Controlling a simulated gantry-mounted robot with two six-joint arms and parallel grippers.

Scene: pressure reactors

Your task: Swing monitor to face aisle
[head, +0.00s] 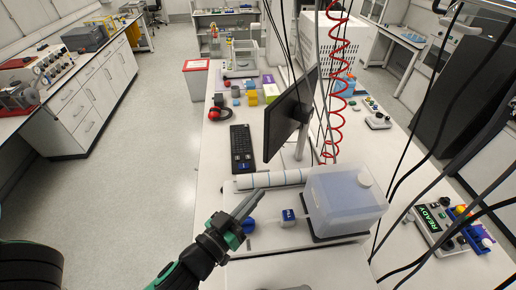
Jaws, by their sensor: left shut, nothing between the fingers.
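The monitor (290,116) is a dark thin panel on a grey pole in the middle of the bench. My right gripper is not in view.
A black keyboard (241,148) lies left of the monitor. A red coiled hose (338,80) and black cables hang beside the pole. The floor aisle (165,150) on the left is clear.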

